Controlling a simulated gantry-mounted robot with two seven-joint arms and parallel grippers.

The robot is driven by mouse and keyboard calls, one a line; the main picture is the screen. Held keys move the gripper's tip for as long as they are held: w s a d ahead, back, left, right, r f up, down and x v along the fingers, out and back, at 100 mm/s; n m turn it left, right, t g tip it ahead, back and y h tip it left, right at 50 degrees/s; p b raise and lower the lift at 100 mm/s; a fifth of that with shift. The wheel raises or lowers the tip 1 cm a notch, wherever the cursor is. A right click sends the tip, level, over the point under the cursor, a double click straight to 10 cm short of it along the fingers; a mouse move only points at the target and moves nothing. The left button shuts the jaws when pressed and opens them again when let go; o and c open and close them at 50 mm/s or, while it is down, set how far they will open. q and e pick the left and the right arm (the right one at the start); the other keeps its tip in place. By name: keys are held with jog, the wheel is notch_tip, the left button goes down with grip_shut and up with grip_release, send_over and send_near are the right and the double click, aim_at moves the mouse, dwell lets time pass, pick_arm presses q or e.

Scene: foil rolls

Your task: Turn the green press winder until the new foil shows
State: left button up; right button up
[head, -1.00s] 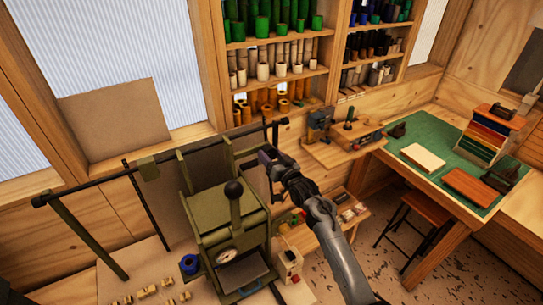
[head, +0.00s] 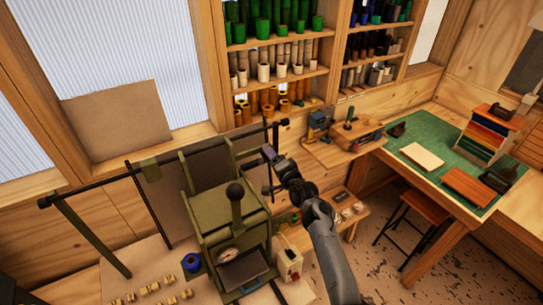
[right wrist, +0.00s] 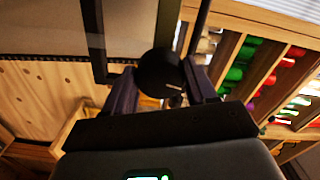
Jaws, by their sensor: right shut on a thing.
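The green press (head: 230,222) stands on the bench at centre left, with a black ball-topped lever (head: 235,190) and a round dial on its front. A long dark bar (head: 105,185) runs across its top. My right gripper (head: 268,154) is at the press's upper right side. In the right wrist view, my right gripper (right wrist: 162,85) is shut on a dark round knob (right wrist: 158,70), which I take to be the winder. A dark sheet hangs behind the press; I cannot tell which foil it is. My left gripper is out of view.
A blue roll (head: 191,262) and several small brass pieces (head: 150,292) lie on the bench before the press. A small cream box (head: 290,263) stands close to its right. Shelves of foil rolls (head: 275,60) rise behind; a green-topped table (head: 435,150) is at right.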

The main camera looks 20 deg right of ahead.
jog(key=m+p, duration=0.1)
jog(key=m, duration=0.4)
jog(key=shift+r+m, duration=0.15)
jog(key=shift+m, duration=0.15)
dwell(0.4)
jog(key=o, duration=1.1)
jog(key=shift+c, duration=0.2)
